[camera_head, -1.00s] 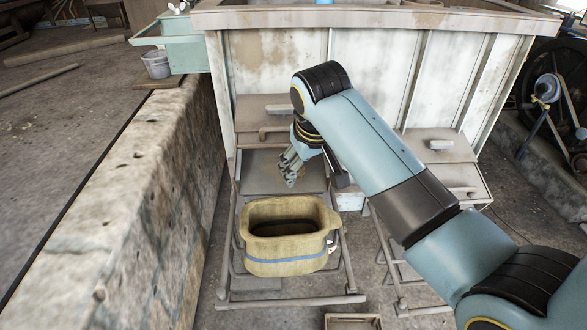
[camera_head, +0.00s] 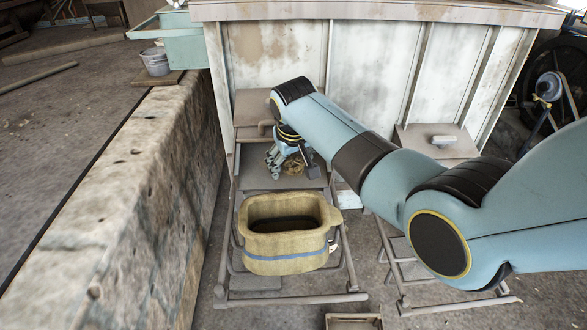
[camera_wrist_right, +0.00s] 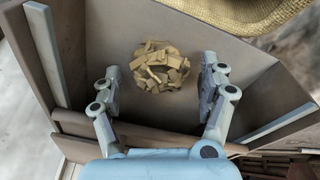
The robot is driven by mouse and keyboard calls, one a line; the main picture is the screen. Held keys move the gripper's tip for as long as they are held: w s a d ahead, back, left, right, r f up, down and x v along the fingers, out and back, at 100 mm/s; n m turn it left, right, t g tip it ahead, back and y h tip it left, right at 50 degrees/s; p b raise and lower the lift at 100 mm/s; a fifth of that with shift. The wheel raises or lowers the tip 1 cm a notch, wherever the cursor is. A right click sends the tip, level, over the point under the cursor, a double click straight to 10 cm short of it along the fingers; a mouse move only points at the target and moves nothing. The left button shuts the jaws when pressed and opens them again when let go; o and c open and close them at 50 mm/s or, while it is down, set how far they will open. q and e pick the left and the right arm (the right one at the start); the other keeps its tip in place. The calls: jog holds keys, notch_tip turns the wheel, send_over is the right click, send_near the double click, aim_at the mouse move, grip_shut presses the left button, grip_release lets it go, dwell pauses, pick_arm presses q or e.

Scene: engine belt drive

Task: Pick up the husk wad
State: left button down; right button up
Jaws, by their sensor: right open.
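The husk wad (camera_wrist_right: 160,67) is a rounded clump of tan, chip-like pieces. In the right wrist view it lies on a grey-brown surface, between and a little beyond my right gripper's fingertips (camera_wrist_right: 162,75), touching neither finger. In the head view part of the husk wad (camera_head: 294,165) shows beside my right gripper (camera_head: 287,163), which partly hides it. My right gripper is open and empty, reaching down over the tray-like shelf (camera_head: 255,178) below the large cabinet. My left gripper is in neither view.
A yellow woven basket (camera_head: 285,243) with a blue stripe stands just in front of the shelf; its rim (camera_wrist_right: 235,12) shows in the wrist view. A stone wall (camera_head: 130,210) runs along the left. The shelf has raised sides around the wad.

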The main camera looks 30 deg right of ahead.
jog(key=shift+w+f, duration=0.1)
jog(key=shift+f, duration=0.15)
jog(key=c, duration=1.2)
jog(key=shift+r, duration=0.15)
